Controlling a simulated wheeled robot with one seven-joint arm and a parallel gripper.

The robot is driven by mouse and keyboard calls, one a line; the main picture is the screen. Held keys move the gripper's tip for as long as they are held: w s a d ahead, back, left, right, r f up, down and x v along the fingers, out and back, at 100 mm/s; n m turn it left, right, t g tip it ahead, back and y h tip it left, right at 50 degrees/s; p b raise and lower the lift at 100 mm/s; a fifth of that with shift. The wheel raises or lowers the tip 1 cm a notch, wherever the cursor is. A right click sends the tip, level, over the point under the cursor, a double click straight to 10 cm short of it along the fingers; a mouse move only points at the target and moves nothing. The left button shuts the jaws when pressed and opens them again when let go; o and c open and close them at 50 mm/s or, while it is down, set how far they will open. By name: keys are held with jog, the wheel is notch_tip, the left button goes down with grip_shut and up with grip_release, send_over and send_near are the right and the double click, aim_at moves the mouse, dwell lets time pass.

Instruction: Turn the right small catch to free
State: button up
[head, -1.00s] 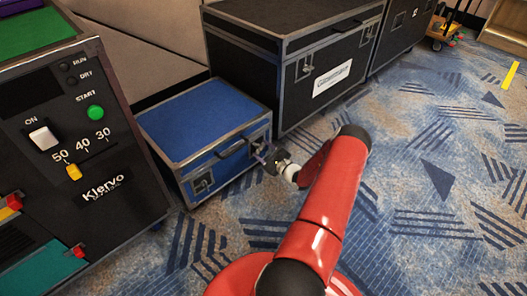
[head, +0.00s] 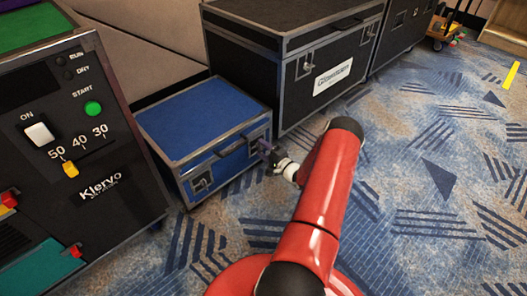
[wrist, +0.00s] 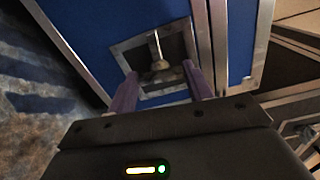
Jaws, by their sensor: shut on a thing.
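A blue case (head: 205,115) with grey metal edges stands on the carpet. Its front has a handle in the middle and a small catch at each end. The left small catch (head: 201,184) is in plain view in the head view. My gripper (head: 266,150) is at the right end of the front and largely hides the right small catch there. In the wrist view the right small catch (wrist: 157,50) shows as a pale lever in a square metal recess. The two purple fingers of my gripper (wrist: 160,80) stand on either side of its lower end, shut on it.
A large black case (head: 290,75) stands close behind and right of the blue case. A black machine panel (head: 90,140) with knobs and slider stands at the left. The patterned carpet (head: 440,200) at the right is clear.

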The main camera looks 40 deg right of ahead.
jog(key=shift+n, duration=0.6)
jog(key=o, duration=1)
jog(key=s, duration=0.7)
jog(key=shift+s+d+p, duration=0.3)
jog(key=shift+s+p, duration=0.05)
jog(key=shift+s, duration=0.05)
